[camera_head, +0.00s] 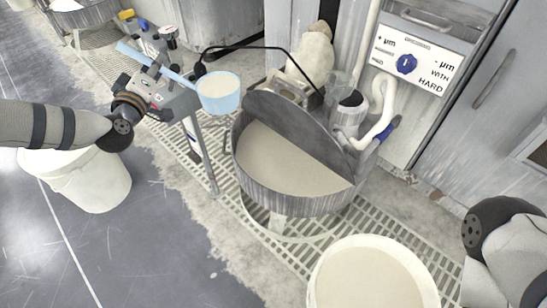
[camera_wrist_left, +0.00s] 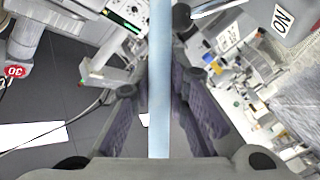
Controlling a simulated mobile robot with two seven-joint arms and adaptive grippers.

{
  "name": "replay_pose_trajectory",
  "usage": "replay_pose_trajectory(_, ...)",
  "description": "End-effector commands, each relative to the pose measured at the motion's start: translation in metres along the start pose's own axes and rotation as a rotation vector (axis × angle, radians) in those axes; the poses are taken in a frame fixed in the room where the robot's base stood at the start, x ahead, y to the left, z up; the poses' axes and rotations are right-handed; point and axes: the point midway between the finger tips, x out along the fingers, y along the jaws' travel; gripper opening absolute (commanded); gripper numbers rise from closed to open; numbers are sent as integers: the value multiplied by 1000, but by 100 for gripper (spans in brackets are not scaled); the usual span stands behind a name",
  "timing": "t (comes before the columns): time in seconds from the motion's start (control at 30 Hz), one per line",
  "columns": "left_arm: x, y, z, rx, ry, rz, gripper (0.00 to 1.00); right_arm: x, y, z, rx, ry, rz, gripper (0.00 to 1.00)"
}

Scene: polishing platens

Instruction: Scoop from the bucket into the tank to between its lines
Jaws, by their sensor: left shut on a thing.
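My left gripper (camera_head: 163,88) is shut on the handle of a light-blue scoop (camera_head: 219,103). The handle also runs straight up between the fingers in the left wrist view (camera_wrist_left: 159,80). The scoop's cup is upright, holds beige slurry, and hangs in the air just left of the round grey tank's rim. The tank (camera_head: 258,182) holds beige slurry, and a dark half lid covers its back part. I cannot make out its lines. A white bucket (camera_head: 317,290) with beige slurry stands at the front, cut by the frame's lower edge. My right gripper is not in view.
Another white bucket (camera_head: 95,185) stands at the left below my left arm. A thin metal stand (camera_head: 203,150) rises beside the tank. A black bent tube (camera_head: 262,47) arches above the lid. A grey cabinet with a sign (camera_head: 412,55) stands behind. Floor grating (camera_head: 285,250) surrounds the tank.

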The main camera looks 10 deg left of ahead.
Motion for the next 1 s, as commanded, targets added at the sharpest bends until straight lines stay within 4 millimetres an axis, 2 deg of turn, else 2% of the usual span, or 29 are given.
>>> replay_pose_trajectory(1.0,-6,-6,39,121,29,20,0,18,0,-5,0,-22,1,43)
